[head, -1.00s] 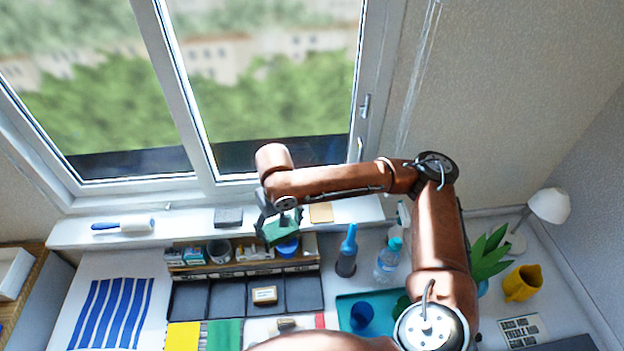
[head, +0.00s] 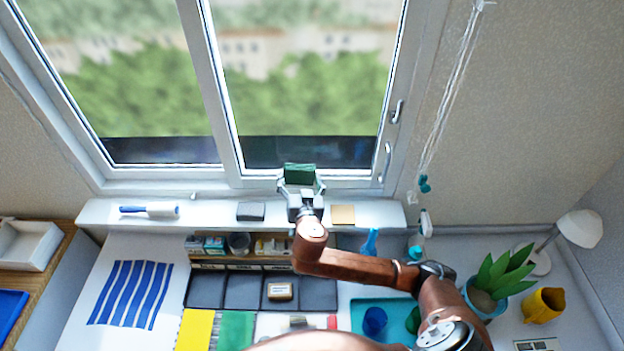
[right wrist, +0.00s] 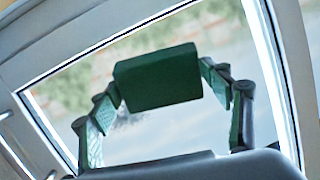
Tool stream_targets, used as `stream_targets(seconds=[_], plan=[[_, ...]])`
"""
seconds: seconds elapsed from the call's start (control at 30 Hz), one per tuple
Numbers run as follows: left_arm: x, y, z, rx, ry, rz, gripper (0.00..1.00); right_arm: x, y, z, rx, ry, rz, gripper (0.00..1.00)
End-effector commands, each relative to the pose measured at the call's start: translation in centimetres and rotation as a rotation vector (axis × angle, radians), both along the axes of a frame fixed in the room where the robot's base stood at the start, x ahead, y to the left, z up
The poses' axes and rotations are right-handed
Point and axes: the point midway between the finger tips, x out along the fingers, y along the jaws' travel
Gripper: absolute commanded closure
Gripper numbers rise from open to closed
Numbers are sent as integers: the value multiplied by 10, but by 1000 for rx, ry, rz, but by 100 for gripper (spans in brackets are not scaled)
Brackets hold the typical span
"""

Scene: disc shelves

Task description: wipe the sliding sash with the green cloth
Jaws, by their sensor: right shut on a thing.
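My right gripper (head: 302,188) is shut on the green cloth (head: 299,173), which looks like a folded block. It holds the cloth up in front of the lower part of the right window sash (head: 310,180), above the sill. In the right wrist view the cloth (right wrist: 158,78) sits between the two fingers with the sash glass behind it. A dark smudge (right wrist: 128,117) shows on the glass just below the cloth. I cannot tell whether the cloth touches the glass. My left gripper is not in view.
The sill (head: 225,212) bears a lint roller (head: 150,209), a dark grey block (head: 251,211) and a tan square (head: 342,214). Window handles (head: 397,111) stand out at the right of the frame. Below, the desk holds an organizer, a teal tray (head: 358,310) and a potted plant (head: 497,278).

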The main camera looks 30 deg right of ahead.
Motion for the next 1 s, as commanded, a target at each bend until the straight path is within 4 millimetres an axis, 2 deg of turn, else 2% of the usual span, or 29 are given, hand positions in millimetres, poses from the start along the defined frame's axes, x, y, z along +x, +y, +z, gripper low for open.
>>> stream_targets(seconds=[0.2, 0.37, 0.47, 1.0], plan=[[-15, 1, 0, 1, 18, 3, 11, -30, -18, 18, -56, -155, -103, 51], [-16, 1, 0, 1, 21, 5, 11, -40, -23, 26, -78, -197, -135, 51], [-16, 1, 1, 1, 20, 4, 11, -38, -25, 27, -83, -203, -139, 51], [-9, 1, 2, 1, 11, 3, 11, 6, -47, 27, -84, -202, -139, 51]])
